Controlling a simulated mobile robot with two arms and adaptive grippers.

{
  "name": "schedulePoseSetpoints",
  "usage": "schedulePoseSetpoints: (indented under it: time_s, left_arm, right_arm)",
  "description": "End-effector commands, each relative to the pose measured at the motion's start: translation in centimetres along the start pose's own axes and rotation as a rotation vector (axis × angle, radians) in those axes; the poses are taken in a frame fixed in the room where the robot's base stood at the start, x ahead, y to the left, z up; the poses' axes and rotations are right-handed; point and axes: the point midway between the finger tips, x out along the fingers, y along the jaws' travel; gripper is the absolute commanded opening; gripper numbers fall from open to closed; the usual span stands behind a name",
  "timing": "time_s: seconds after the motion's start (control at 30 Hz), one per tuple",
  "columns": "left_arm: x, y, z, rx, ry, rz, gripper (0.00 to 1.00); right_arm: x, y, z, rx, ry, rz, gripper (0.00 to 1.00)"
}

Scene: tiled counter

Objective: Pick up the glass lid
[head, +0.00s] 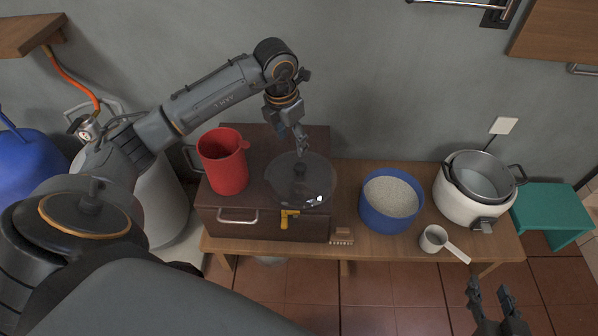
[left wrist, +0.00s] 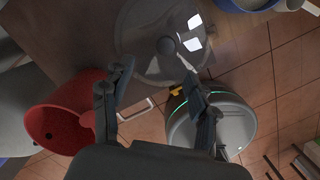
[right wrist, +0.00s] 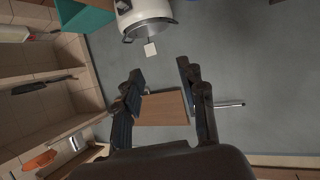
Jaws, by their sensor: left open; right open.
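The glass lid (head: 314,188) is a clear round disc with a dark knob at its centre. It lies on top of the dark brown box (head: 236,201), to the right of the red jug. My left gripper (head: 303,146) is open and empty above the far side of the lid, close to its knob. In the left wrist view, the lid (left wrist: 150,64) and its knob (left wrist: 166,45) show beyond the open left fingers (left wrist: 160,80). My right gripper (head: 490,292) is open and empty at the lower right of the head view, away from the lid.
A red jug (head: 222,165) stands on the box, left of the lid. A blue tub of grain (head: 372,216), a white cooker (head: 460,204) with a metal pot, a white scoop (head: 434,240) and a small brush (head: 342,236) are on the wooden bench (head: 345,176). A yellow latch (head: 288,218) is on the box front.

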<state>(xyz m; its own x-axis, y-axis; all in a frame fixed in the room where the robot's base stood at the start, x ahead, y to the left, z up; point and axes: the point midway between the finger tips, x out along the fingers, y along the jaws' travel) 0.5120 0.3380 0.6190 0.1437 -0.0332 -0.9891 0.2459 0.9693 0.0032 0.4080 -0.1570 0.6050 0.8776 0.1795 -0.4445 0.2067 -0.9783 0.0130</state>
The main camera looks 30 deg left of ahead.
Motion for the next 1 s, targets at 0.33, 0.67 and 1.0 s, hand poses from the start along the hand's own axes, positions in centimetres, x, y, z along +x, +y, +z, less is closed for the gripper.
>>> schedulePoseSetpoints:
  time_s: [0.33, 0.67, 1.0]
  left_arm:
    - [4.9, -0.2, 0.0, 0.001, -0.001, -0.004, 0.59]
    - [7.2, -0.7, 0.1, 0.002, 0.000, -0.006, 0.59]
    - [10.2, -0.9, 0.3, 0.000, -0.002, -0.003, 0.59]
  right_arm:
    - [0.1, -0.8, -5.6, 0.001, 0.302, -0.018, 0.41]
    - [-0.7, -1.3, -8.8, 0.004, 0.486, -0.029, 0.41]
    - [-3.5, -1.9, -13.2, 0.012, 0.774, -0.046, 0.41]
